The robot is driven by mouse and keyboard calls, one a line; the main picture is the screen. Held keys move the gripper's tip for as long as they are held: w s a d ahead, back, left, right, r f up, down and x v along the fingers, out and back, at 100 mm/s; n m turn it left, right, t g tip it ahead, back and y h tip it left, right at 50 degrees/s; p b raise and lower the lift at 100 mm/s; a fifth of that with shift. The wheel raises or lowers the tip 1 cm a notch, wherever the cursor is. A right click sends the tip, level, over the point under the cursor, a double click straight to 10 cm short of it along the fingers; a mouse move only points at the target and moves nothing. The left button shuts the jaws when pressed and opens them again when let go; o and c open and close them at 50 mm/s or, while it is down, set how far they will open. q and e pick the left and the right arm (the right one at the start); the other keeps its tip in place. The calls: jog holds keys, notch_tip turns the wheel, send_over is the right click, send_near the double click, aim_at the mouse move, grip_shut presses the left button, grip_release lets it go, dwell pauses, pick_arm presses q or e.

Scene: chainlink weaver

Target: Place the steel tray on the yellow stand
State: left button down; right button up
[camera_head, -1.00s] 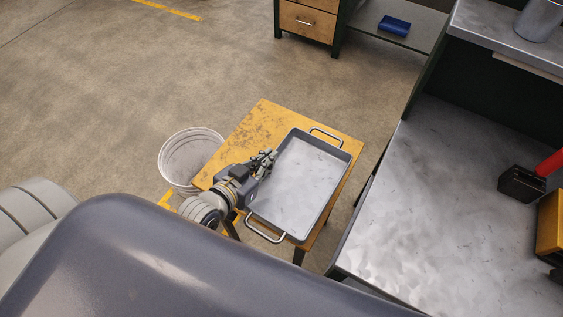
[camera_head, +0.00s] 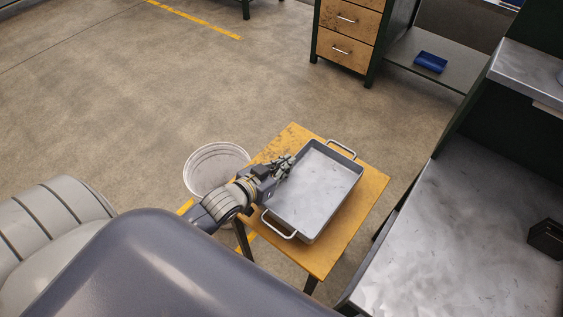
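The steel tray (camera_head: 318,190), a shallow grey pan with a wire handle at each end, is over the top of the yellow stand (camera_head: 352,226). It looks level. I cannot tell whether it rests on the stand or is held just above it. Its near handle (camera_head: 279,225) is close to the stand's near left edge. My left gripper (camera_head: 288,164) is at the tray's left rim and appears shut on it; the rim between the fingers is partly hidden. My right gripper is out of view.
A white bucket (camera_head: 214,160) stands on the floor just left of the stand. A metal workbench (camera_head: 462,235) is close on the right. A wooden drawer cabinet (camera_head: 345,36) and a low shelf with a blue bin (camera_head: 430,62) stand behind. The floor at the back left is open.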

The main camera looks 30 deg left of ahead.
pick_arm(q)
jog(key=shift+w+a, duration=0.95)
jog(key=shift+w, duration=0.05)
jog(key=f, duration=0.1)
jog(key=a+f, duration=0.1)
jog(key=shift+w+f, duration=0.35)
jog(key=shift+f, duration=0.5)
jog(key=shift+d, duration=0.1)
jog(key=c, duration=2.2)
grip_release()
jog(key=shift+f, duration=0.15)
jog(key=o, duration=0.4)
